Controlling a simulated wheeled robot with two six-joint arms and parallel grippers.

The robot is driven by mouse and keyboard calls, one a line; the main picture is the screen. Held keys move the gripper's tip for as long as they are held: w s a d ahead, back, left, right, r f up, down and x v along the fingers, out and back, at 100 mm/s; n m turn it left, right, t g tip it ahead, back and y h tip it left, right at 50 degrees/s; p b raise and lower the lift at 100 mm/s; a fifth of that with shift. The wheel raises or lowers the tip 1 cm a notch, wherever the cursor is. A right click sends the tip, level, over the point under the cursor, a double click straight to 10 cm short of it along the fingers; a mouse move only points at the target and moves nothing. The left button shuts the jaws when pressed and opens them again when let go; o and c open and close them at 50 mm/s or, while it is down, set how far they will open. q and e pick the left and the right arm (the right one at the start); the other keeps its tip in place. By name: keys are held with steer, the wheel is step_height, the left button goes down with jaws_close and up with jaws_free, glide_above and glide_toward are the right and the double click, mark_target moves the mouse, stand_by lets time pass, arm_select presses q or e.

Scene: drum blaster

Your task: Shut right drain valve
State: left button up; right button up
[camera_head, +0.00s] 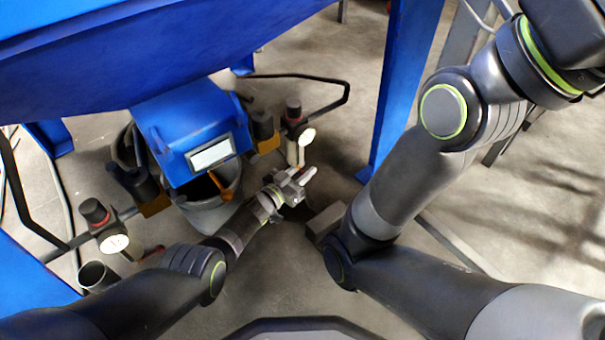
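On the right side of the blue hopper, a regulator assembly (294,112) has a black knob with a red ring, a round white gauge (306,136) and a pale lower body (291,153). I cannot clearly make out a drain valve handle on it. My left gripper (305,178) is just below and in front of this assembly, its light fingertips pointing up and right. The fingers lie close together; whether a gap or a small part is between them is unclear. My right arm rises to the upper right, and its gripper is out of view.
A similar left regulator (95,212) with a gauge stands at the left. A blue leg (397,95) stands to the right. Black tube loops (318,80) run behind. Floor at right is open.

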arm_select(q)
jaws_close()
steer(key=shift+f, duration=0.1)
steer(key=b, duration=0.2)
steer(key=t+h+b, duration=0.1)
steer(key=b, duration=0.1)
steer(key=shift+w+d+f+b, duration=0.1)
steer(key=shift+d+f+b, duration=0.05)
steer(key=shift+d+b, duration=0.15)
steer(key=shift+r+n+t+h+b, duration=0.3)
steer(key=shift+r+t+b, duration=0.05)
steer(key=shift+t+b, duration=0.3)
jaws_free()
steer(key=shift+r, duration=0.1)
